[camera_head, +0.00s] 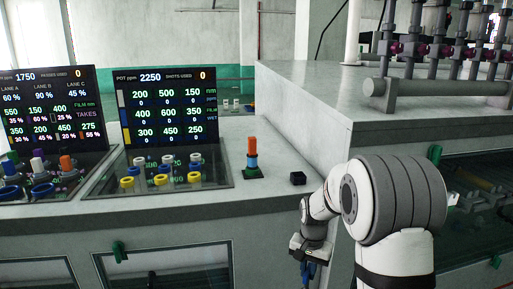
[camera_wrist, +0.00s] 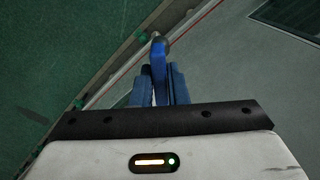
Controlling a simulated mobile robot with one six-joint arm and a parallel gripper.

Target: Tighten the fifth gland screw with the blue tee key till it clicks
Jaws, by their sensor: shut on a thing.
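My gripper (camera_head: 309,268) hangs low in front of the grey counter in the head view, left of my upper arm. In the wrist view my gripper (camera_wrist: 157,84) has its blue fingers shut on the blue tee key (camera_wrist: 158,55). The key points away from the fingers, and a grey metal tip shows at its far end, near a pale edge strip with a red line. I cannot tell whether the tip touches anything. Part of the key's grip is hidden between the fingers. No gland screw can be made out for certain in either view.
Left are two display screens (camera_head: 168,105) and yellow and white knobs (camera_head: 165,179). A grey pipe manifold (camera_head: 430,88) stands on the raised bench. Green latches (camera_head: 119,251) stick out from the front.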

